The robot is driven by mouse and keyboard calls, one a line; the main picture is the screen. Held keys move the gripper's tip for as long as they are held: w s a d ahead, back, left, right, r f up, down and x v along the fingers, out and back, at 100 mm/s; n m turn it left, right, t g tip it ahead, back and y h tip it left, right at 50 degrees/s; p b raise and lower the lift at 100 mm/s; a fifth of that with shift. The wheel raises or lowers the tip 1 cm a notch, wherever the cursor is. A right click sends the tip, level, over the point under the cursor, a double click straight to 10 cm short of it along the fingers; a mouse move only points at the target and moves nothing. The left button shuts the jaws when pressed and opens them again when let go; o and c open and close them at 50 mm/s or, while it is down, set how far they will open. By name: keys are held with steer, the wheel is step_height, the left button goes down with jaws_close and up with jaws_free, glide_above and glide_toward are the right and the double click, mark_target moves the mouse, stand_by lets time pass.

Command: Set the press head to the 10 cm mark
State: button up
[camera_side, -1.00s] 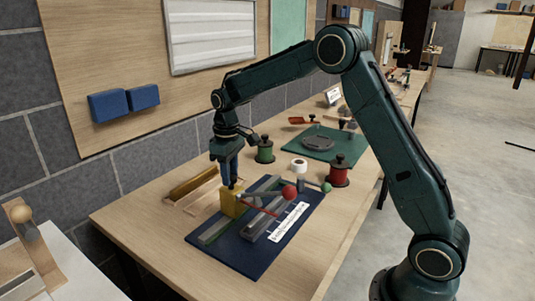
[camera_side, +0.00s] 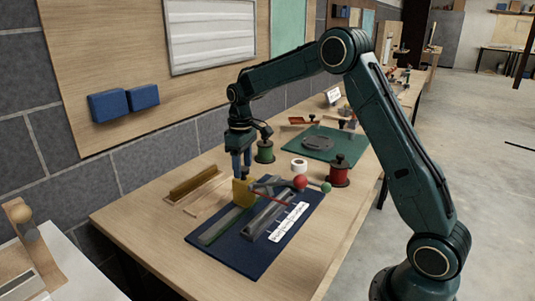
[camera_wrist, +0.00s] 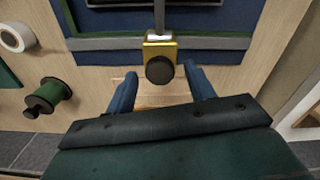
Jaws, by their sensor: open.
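The yellow press head (camera_side: 243,192) sits on grey rails on the blue base board (camera_side: 262,257). A red rod runs from its side to a red ball (camera_side: 300,183), with a green ball (camera_side: 326,187) beyond. A white scale strip (camera_side: 288,222) lies along the board; its marks are too small to read. My gripper (camera_side: 241,176) points down at the press head. In the wrist view, my open gripper (camera_wrist: 161,80) has one blue finger on each side of the press head's dark round knob (camera_wrist: 160,70), with gaps visible. The yellow block (camera_wrist: 160,48) shows behind the knob.
A green spool (camera_side: 264,152), white tape roll (camera_side: 299,165) and red spool (camera_side: 340,174) stand behind the board. A green mat (camera_side: 325,153) lies farther back. A wooden tray with a yellow bar (camera_side: 194,184) lies to the left. The front table area is clear.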

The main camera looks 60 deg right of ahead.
steer(key=shift+r, duration=0.1)
step_height(320, 180, up, 14)
stand_by(0.8)
steer(key=s+a+r+m+t, duration=0.1)
steer(key=s+a+r, duration=0.25)
steer(key=s, duration=0.45)
steer(key=s+a+r+t, duration=0.2)
steer(key=s+a, duration=0.2)
steer(key=s, duration=0.4)
steer(key=s+a+f+t, duration=0.1)
steer(key=s+f, duration=0.2)
steer(key=s, duration=0.5)
steer(key=s+a+f+m+t, duration=0.1)
steer(key=s+f, duration=0.3)
steer(key=s, duration=0.4)
steer(key=shift+s+a+f+m+t, duration=0.2)
steer(key=shift+a+m+t, duration=0.1)
steer(key=shift+a, duration=0.45)
